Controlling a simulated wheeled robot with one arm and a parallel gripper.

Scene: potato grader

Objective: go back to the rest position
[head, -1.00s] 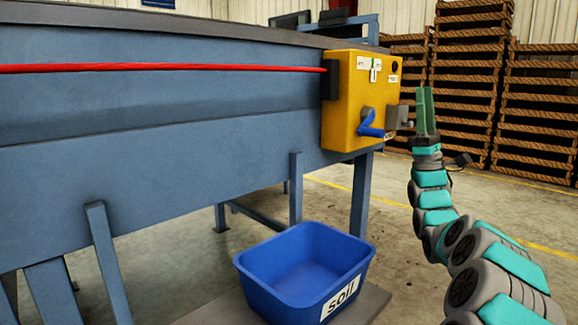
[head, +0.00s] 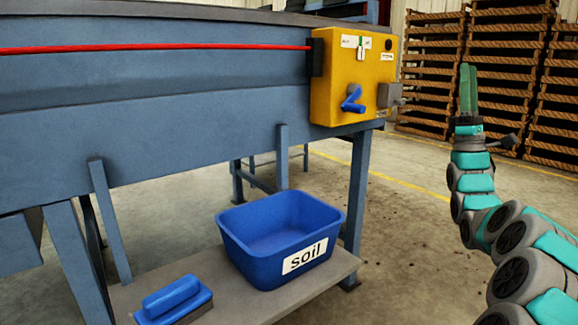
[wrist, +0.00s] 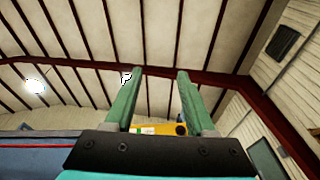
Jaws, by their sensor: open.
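My gripper (head: 467,92) points upward at the right in the head view, to the right of the yellow control box (head: 355,75) and apart from it. In the wrist view its two green fingers (wrist: 158,100) stand apart with nothing between them. Beyond them the wrist view shows the roof, and the top of the yellow box (wrist: 158,129) shows low between the fingers. The box carries a blue handle (head: 352,100), a grey part (head: 389,95) on its right side and small labels.
The blue grader frame (head: 150,130) with a red cord (head: 150,48) fills the left. A blue bin labelled soil (head: 280,240) and a blue-handled brush or block (head: 173,300) sit on a low shelf (head: 240,303). Stacked wooden crates (head: 505,70) stand behind my gripper. Floor between is open.

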